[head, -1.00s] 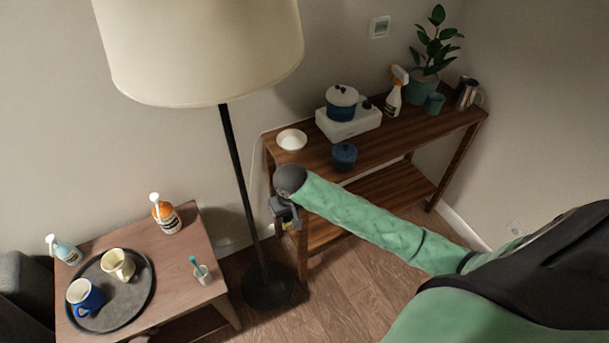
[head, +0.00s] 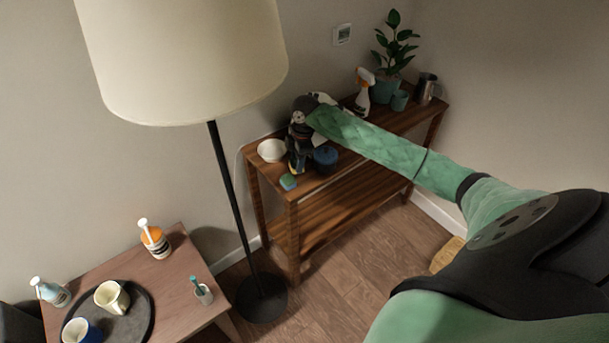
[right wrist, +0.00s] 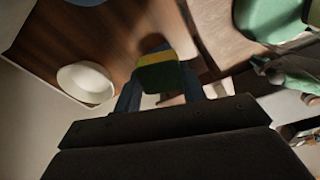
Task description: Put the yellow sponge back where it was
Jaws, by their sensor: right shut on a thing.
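The yellow sponge (head: 288,182) has a green side and shows at the front left corner of the wooden shelf's top (head: 318,182). My right gripper (head: 293,172) points down there and is shut on the sponge. In the right wrist view the sponge (right wrist: 159,74) sits between the two fingers, green face toward the camera with a yellow edge. I cannot tell whether it touches the shelf top or hangs just above it. My left gripper is not in view.
A white bowl (head: 271,150) stands left of the gripper and a dark blue pot (head: 325,157) right of it. A spray bottle (head: 363,92) and a plant (head: 393,50) stand farther back. A floor lamp (head: 228,190) rises left of the shelf. A side table (head: 180,290) holds a tray.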

